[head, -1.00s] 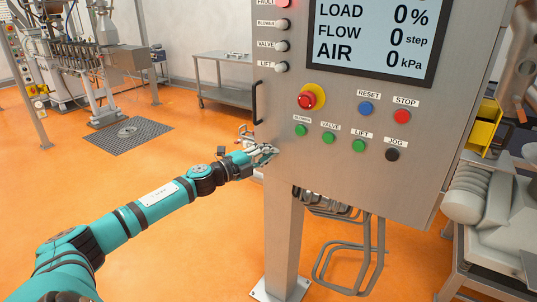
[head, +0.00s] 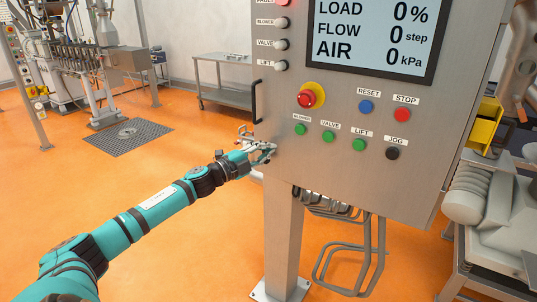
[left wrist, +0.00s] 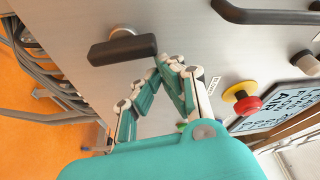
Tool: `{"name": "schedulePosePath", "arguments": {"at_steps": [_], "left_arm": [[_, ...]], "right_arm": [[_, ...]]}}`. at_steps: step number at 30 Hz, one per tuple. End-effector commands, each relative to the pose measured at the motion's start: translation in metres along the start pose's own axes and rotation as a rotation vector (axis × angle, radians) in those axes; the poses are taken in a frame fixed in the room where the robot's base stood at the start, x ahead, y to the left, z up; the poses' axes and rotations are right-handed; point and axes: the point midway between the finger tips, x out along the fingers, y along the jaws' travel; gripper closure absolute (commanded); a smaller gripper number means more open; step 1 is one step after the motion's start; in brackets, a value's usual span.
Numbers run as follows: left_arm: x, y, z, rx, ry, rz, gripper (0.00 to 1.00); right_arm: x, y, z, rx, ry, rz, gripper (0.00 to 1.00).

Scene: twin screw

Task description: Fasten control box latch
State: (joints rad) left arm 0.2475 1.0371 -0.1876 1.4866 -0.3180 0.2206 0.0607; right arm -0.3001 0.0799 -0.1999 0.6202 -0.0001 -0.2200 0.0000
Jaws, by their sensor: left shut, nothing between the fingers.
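The grey control box (head: 350,180) fills the right of the head view. My left gripper (head: 268,150) is at the lower left of its front face, below the black door handle (head: 258,102). In the left wrist view a dark bar-shaped latch knob (left wrist: 122,48) stands out from the panel on a round grey base. My left gripper (left wrist: 166,70) is shut and empty, with its fingertips beside the right end of the knob; I cannot tell if they touch it. In the head view the knob is not distinguishable behind the gripper. My right gripper is not in view.
A red emergency stop (head: 306,99) with a yellow collar and several coloured buttons sit close to the right of the gripper. The support post (head: 284,235) and bent metal tubes (head: 345,265) are below the box.

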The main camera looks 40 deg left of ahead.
Motion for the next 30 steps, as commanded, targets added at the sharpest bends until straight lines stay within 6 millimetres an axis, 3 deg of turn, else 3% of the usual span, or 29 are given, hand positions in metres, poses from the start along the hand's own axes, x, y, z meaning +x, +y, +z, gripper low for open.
{"name": "schedulePosePath", "arguments": {"at_steps": [12, 30], "left_arm": [[-0.004, -0.007, 0.011, -0.341, -0.002, -0.120, 1.00], [-0.011, -0.012, 0.031, -0.880, 0.000, -0.308, 1.00]], "right_arm": [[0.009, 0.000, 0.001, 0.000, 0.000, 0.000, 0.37], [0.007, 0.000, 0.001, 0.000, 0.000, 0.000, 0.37]]}}
